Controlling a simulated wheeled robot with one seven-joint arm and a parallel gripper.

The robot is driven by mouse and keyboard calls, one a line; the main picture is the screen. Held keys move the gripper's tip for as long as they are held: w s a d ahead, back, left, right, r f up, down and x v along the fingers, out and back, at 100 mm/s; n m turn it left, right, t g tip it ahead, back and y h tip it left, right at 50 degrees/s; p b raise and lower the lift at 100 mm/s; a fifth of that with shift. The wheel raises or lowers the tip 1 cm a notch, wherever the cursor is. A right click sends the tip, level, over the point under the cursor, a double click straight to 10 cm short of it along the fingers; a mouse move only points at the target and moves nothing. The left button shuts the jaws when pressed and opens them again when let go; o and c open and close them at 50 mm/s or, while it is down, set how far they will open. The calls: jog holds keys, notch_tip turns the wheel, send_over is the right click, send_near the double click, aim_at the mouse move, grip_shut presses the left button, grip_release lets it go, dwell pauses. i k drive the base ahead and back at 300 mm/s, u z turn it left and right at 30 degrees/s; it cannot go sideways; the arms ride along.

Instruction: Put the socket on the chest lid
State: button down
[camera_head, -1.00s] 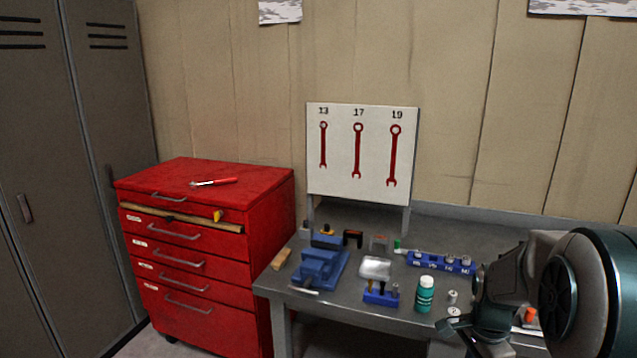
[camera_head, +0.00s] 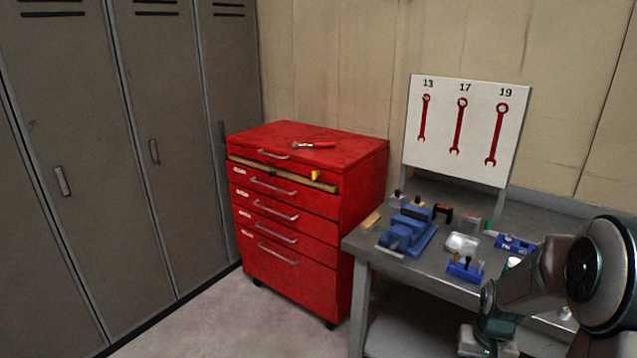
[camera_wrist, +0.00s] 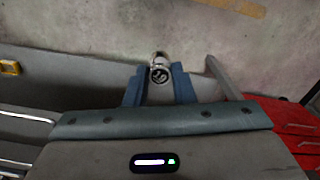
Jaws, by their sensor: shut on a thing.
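The socket (camera_wrist: 160,73) is a small chrome cylinder in the wrist view, its open end facing the camera. My gripper (camera_wrist: 159,86) is shut on it, with one blue-grey finger on each side. The red tool chest stands beside the lockers in the head view, and its flat red lid (camera_head: 270,136) is closed. A red-handled tool (camera_head: 314,145) lies on the lid, with bare red surface around it. In the head view my arm is at the lower right, over the bench side and away from the chest. The socket cannot be made out there.
The grey workbench (camera_head: 440,281) stands right of the chest, bearing a blue vise (camera_head: 407,234), a blue socket rail (camera_head: 515,245) and small items. A wrench board (camera_head: 465,130) rises behind it. Grey lockers (camera_head: 60,130) line the left. The floor (camera_head: 200,325) before the chest is clear.

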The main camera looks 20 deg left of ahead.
aim_at(272, 138)
jog(key=u, duration=0.5)
jog(key=k, duration=1.15)
jog(key=u, duration=0.95)
jog(key=i, duration=1.05)
jog(key=u, duration=0.85)
jog(key=i, duration=2.6)
jog(key=z, duration=0.45)
jog(key=i, duration=1.05)
jog(key=z, duration=1.5)
jog(key=i, duration=0.75)
jog(key=z, duration=0.7)
